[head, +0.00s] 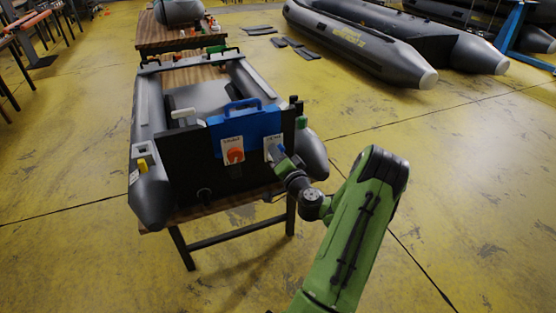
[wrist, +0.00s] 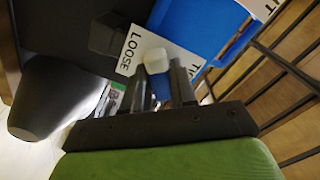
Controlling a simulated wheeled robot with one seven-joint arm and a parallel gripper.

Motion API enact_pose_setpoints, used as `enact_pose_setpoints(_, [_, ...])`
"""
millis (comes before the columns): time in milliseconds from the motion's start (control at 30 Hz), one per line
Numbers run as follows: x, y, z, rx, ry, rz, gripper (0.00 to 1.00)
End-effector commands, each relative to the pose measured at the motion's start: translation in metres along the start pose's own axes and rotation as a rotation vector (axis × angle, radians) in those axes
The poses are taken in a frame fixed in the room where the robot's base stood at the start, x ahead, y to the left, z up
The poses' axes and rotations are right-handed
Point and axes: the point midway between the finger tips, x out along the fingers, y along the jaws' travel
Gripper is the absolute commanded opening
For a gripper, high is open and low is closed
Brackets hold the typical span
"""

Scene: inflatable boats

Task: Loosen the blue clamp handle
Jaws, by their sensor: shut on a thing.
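The blue clamp handle (wrist: 161,88) shows in the wrist view as a narrow blue piece with a pale rounded end, between the two dark fingers of my gripper (wrist: 165,88). The fingers are shut on it. Behind it is a white label (wrist: 131,50) reading "LOOSE" on one side and partly "TI..." on the other. In the head view, my gripper (head: 280,160) is at the right white label on the boat's dark transom (head: 185,165). The handle is mostly hidden there by the gripper.
A blue plate (head: 245,122) with a carrying grip sits on the transom, beside an orange knob (head: 234,155) on another white label. The grey inflatable boat (head: 152,195) rests on a wooden table. Yellow floor (head: 450,170) to the right is clear.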

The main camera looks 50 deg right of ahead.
Motion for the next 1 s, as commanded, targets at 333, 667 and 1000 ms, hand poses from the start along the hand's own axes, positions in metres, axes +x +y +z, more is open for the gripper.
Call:
enact_pose_setpoints(333, [-0.0004,0.0008,0.0016,-0.078,-0.007,0.005,0.0])
enact_pose_setpoints(667, [-0.0004,0.0008,0.0017,-0.645,-0.008,0.003,0.0])
enact_pose_setpoints(1000, [-0.0004,0.0007,0.0012,-0.635,-0.006,0.003,0.49])
